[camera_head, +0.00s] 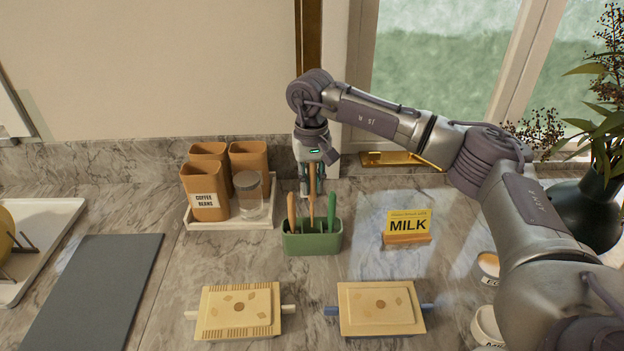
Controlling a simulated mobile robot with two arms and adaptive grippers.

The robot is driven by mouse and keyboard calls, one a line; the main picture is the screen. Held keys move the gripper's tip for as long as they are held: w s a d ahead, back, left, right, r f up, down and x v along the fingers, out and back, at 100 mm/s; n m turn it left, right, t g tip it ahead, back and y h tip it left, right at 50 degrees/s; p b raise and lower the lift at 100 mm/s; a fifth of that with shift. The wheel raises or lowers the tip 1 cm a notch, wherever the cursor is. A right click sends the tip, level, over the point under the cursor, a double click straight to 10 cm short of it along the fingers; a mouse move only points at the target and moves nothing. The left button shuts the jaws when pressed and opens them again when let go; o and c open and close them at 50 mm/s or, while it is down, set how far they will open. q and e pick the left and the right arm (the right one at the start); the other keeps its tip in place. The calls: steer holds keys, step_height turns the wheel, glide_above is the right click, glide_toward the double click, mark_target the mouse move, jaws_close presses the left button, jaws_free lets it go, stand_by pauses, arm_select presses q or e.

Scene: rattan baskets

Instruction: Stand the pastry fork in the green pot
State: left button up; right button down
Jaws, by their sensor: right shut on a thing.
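The green pot (312,244) stands on the marble counter near the middle of the head view. A wooden-handled utensil (291,210) leans at its left side and a green-handled one (331,213) at its right. My right gripper (312,187) is above and just behind the pot, pointing down. It is shut on the pastry fork (312,209), whose light wooden handle runs down between the other two handles. The fork's lower end is hidden by the pot, so I cannot tell how deep it sits. My left gripper is out of view.
A tray (230,224) with brown canisters and a glass jar stands left of the pot. A yellow MILK sign (407,224) stands right. Two pastry-like boards (238,311) (381,308) lie in front. A dark mat (95,290) lies left. Small tubs (488,265) and a plant vase (585,210) are right.

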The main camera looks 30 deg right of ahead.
mark_target(312, 212)
step_height(312, 212, down, 2)
steer(key=shift+f+b, duration=0.25)
steer(key=shift+b, duration=0.45)
steer(key=shift+f+b, duration=1.75)
steer(key=shift+f, duration=0.8)
steer(key=c, duration=1)
jaws_free()
steer(key=shift+r, duration=0.1)
step_height(312, 212, up, 12)
steer(key=shift+a+f, duration=0.1)
